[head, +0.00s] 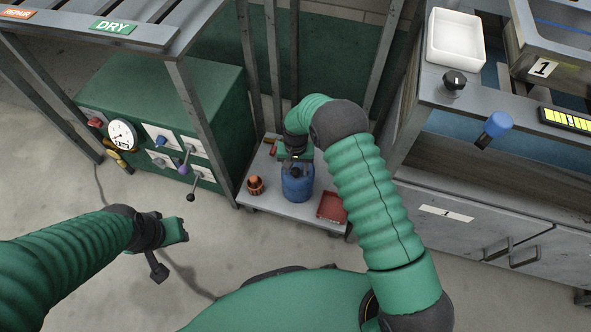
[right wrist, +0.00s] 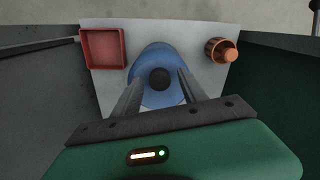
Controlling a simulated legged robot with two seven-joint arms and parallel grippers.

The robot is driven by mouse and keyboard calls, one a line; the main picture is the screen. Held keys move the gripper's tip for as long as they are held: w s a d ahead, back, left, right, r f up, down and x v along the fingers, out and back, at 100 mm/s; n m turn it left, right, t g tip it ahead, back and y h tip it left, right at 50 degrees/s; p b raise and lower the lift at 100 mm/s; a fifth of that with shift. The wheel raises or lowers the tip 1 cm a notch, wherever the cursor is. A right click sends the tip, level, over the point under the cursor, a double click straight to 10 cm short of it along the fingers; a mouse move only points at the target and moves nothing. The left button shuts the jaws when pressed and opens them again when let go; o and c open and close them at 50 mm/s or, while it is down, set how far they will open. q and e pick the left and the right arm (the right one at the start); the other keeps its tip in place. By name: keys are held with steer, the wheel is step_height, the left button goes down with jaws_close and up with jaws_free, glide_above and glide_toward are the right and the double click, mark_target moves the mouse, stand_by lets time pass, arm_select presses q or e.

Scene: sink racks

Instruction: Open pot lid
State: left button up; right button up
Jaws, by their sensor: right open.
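A blue pot (head: 298,186) stands upright on a low grey metal shelf (head: 262,192). In the right wrist view the blue pot (right wrist: 158,62) has a dark round knob (right wrist: 159,79) on top, so its lid appears to be on. My right gripper (head: 293,167) is directly above the pot. In the right wrist view its open fingers (right wrist: 158,92) reach down on either side of the knob, with space between each finger and the knob. Contact with the lid cannot be told. My left gripper (head: 168,235) hangs over bare floor at the lower left, its fingers unclear.
An orange-brown container (head: 256,185) stands left of the pot and a red tray (head: 331,207) lies to its right. A green cabinet with a gauge (head: 121,134) and levers is at the left. A counter with a white basin (head: 455,38) is at the right.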

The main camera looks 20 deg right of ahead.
steer(key=shift+c, duration=0.3)
jaws_close()
stand_by(1.1)
